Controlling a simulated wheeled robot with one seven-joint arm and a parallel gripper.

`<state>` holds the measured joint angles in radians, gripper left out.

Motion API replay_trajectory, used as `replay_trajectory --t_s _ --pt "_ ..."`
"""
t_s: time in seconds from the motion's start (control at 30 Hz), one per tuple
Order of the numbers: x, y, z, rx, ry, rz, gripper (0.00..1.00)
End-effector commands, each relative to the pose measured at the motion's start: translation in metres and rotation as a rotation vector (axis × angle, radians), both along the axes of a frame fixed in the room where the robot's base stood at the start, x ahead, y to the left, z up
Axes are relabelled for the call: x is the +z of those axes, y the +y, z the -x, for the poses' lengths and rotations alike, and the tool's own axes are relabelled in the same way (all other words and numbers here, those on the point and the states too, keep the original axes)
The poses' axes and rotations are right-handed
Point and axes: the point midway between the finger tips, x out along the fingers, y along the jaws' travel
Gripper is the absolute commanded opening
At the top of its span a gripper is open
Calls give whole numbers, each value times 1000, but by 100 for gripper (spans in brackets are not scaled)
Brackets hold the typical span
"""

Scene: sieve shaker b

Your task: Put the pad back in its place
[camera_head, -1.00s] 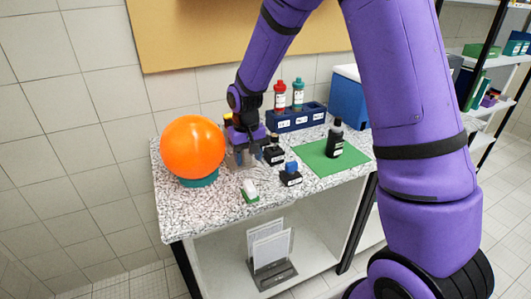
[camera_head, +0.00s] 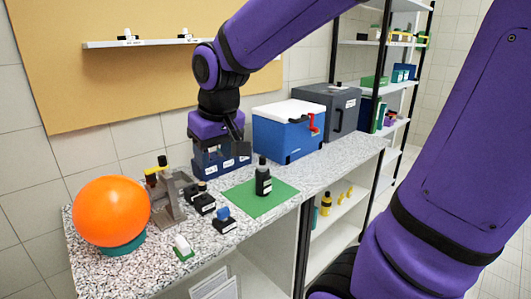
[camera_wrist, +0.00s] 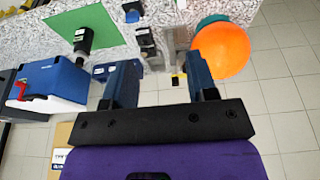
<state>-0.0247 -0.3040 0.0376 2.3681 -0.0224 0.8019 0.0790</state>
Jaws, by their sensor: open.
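No object in view is plainly marked as the pad. A small block with a white top and green base (camera_head: 183,246) lies at the table's front edge. A flat green mat (camera_head: 240,199) lies mid-table with a black bottle (camera_head: 263,180) standing on it; the mat also shows in the wrist view (camera_wrist: 95,20). My gripper (camera_head: 220,152) points down in front of the labelled blue rack (camera_head: 222,170), hiding much of it. In the wrist view my gripper (camera_wrist: 163,82) has its two dark blue fingers wide apart, with nothing between the tips.
An orange ball (camera_head: 108,212) sits on a teal base at the left. Beside it are a grey stand (camera_head: 167,200) and small black labelled blocks, one with a blue top (camera_head: 224,219). A blue box with white lid (camera_head: 288,135) and a grey cabinet (camera_head: 332,108) stand at the back right.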

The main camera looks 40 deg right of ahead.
Motion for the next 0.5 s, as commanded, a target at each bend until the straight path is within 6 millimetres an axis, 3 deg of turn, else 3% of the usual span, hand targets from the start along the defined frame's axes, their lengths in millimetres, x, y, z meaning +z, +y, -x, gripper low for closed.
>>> replay_trajectory --t_s 0.1,0.3,0.5 --pt "18 -6 35 -2 -53 -2 52" --pt "34 -13 88 0 -126 -7 52" --pt "39 -17 122 3 -173 -10 52"
